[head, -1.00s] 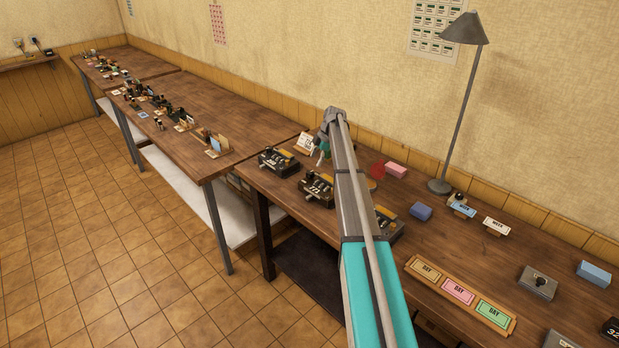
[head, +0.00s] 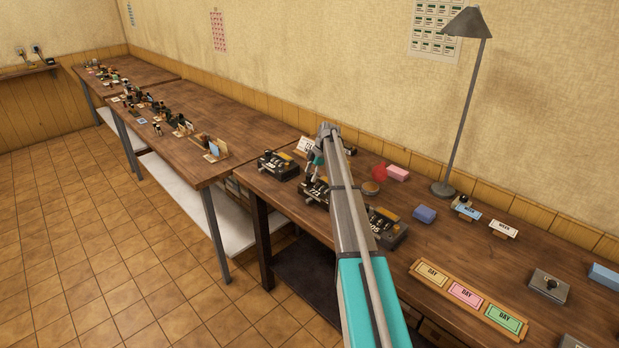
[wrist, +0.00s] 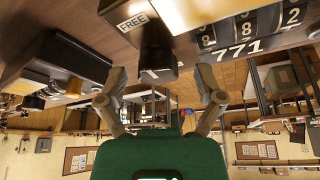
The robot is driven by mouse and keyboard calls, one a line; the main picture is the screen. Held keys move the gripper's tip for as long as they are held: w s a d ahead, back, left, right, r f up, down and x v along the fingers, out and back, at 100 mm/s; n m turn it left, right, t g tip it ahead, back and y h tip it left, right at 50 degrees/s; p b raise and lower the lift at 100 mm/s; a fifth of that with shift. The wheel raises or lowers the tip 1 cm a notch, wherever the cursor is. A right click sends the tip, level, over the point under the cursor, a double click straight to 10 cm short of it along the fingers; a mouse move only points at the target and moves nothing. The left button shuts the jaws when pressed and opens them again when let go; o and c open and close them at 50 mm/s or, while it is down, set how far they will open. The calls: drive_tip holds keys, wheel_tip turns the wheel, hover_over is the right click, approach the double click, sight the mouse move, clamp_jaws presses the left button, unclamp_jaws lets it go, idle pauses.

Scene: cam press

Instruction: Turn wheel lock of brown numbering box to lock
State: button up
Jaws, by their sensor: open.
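A dark numbering box marked 771 (head: 314,192) stands on the near table in the head view, partly hidden by my arm. My gripper (wrist: 160,78) is open and empty. Its fingertips lie either side of the knob's end, with gaps on both sides. In the head view my gripper (head: 315,174) hangs low at the 771 box.
Similar dark boxes stand to the left (head: 278,165) and right (head: 385,229) of it. A red translucent marker (head: 380,172), a pink block (head: 398,173) and a blue block (head: 425,214) lie behind. A lamp (head: 444,188) stands at the back. A DAY plate rack (head: 467,296) lies front right.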

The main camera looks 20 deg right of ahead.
drive_tip(key=c, duration=1.1)
drive_tip(key=shift+a, duration=0.25)
drive_tip(key=shift+c, duration=0.2)
drive_tip(key=shift+d, duration=0.15)
drive_tip(key=shift+s+d+m, duration=0.1)
drive_tip(key=shift+d+m, duration=0.2)
idle(0.4)
idle(0.6)
drive_tip(key=o, duration=1.1)
drive_tip(key=shift+o, duration=0.2)
drive_tip(key=shift+a, duration=0.1)
